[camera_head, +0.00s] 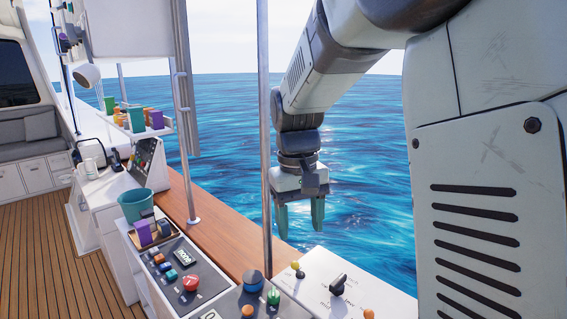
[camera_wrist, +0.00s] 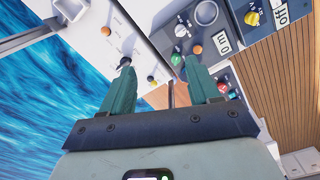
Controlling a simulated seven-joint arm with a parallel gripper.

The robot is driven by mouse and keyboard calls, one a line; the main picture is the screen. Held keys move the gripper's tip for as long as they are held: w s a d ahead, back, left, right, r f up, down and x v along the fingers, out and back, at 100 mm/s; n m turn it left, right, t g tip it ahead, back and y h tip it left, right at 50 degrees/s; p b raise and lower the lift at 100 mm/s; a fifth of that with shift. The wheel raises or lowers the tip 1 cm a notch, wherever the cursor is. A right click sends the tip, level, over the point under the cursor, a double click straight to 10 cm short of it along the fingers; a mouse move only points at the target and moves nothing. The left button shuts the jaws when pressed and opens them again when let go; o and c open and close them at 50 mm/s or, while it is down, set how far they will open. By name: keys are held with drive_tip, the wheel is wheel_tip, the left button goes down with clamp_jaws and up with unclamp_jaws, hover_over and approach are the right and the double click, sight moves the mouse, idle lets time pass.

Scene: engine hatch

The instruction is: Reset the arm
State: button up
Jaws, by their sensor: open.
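My gripper (camera_head: 300,216) hangs from my arm with its two green fingers pointing down. It is open and empty, in the air in front of the sea and behind the control panels. In the wrist view my gripper (camera_wrist: 160,88) shows both green fingers spread apart, with nothing between them but the panels and a thin pole further off.
A white panel (camera_head: 318,268) with a black knob (camera_head: 338,284) stands below my gripper. A vertical pole (camera_head: 265,150) rises left of my gripper. A teal bucket (camera_head: 135,205) stands further left.

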drive_tip(key=s+d+r+m+t, duration=0.1)
drive_tip(key=s+d+r+t, duration=0.2)
drive_tip(key=s, duration=0.7)
drive_tip(key=s+d+r+m+t, duration=0.2)
drive_tip(key=s+d+r, duration=0.3)
drive_tip(key=s, duration=0.6)
drive_tip(key=shift+t+y, duration=0.3)
drive_tip(key=shift+t, duration=0.1)
drive_tip(key=shift+r, duration=0.1)
idle(0.9)
